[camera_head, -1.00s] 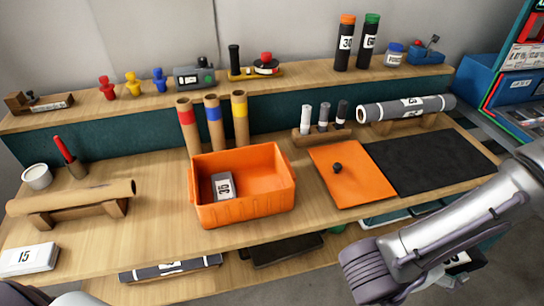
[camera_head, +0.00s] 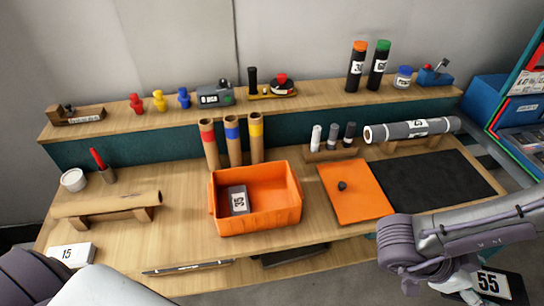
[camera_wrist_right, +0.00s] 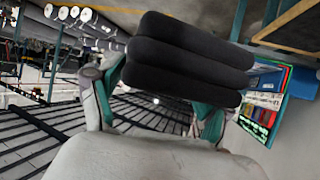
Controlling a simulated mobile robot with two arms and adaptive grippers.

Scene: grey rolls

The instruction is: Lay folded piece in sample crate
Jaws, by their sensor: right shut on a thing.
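The orange crate (camera_head: 255,219) stands upright near the middle of the bench, with a grey block (camera_head: 238,200) bearing a white number label inside at its left. The rest of its floor looks bare. My right gripper (camera_head: 470,290) is at the lower right, in front of the bench and well right of the crate. It is shut on a dark folded piece (camera_head: 507,291) with a white label reading 55. In the right wrist view the folded piece (camera_wrist_right: 190,55) shows as several stacked dark layers between teal fingers. My left gripper is out of view; only arm parts show lower left.
Three cardboard tubes (camera_head: 232,142) stand close behind the crate. An orange sheet (camera_head: 350,205) with a small dark knob and a black mat (camera_head: 430,180) lie to its right. A brown roll (camera_head: 105,203) on a stand is at left. Bare wood lies between roll and crate.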

